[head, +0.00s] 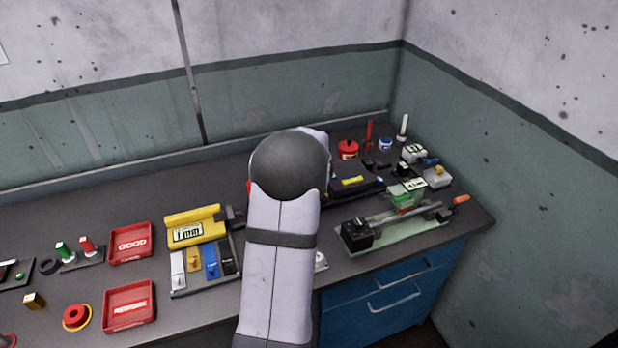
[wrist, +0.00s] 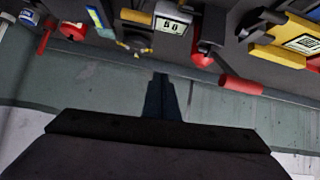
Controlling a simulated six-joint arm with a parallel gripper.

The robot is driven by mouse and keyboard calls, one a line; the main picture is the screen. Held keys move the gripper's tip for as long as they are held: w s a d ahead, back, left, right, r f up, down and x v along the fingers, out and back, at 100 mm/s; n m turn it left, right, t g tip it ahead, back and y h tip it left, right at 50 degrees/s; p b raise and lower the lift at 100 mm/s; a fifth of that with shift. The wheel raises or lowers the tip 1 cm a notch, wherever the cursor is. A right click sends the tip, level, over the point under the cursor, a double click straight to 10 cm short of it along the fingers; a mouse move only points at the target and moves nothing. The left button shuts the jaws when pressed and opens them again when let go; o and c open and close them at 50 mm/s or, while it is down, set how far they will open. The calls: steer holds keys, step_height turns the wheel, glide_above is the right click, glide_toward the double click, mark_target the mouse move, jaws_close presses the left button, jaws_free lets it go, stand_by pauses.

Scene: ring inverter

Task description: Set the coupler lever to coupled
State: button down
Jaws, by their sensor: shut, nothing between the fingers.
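No part is labelled as the coupler lever, and I cannot tell for sure which one it is. In the wrist view a red cylindrical grip (wrist: 241,85) sticks out by the bench's far edge, close to a red and dark fitting (wrist: 207,52). My gripper (wrist: 160,78) is shut and empty, its dark fingers to the left of the red grip and apart from it in the picture. In the head view my arm hides the gripper and most of that area. An orange-handled rail fixture (head: 400,222) stands at the right of the bench.
A yellow unit with a display (head: 195,228) stands left of my arm and also shows in the wrist view (wrist: 285,52). A boxed gauge (wrist: 170,22) is near the fingers. Red trays (head: 130,243) lie at left. Walls close off the back and right.

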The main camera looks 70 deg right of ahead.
steer(key=s+d, duration=0.2)
steer(key=s, duration=0.4)
steer(key=shift+s+d+f+m+p, duration=0.2)
steer(key=shift+d+f+m+p, duration=0.1)
steer(key=shift+f+m+p, duration=0.1)
steer(key=shift+w+d+f+p, duration=0.3)
steer(key=shift+w+d+f, duration=0.25)
steer(key=shift+f, duration=0.8)
steer(key=shift+w+d+f+p, duration=0.35)
steer(key=shift+w+d+f, duration=0.2)
steer(key=shift+f, duration=0.8)
steer(key=shift+w+d+f+p, duration=0.3)
steer(key=shift+w+d+f, duration=0.25)
steer(key=shift+f, duration=0.8)
steer(key=shift+s+a+f+b, duration=0.1)
steer(key=shift+f+b, duration=0.05)
steer(key=shift+b, duration=0.3)
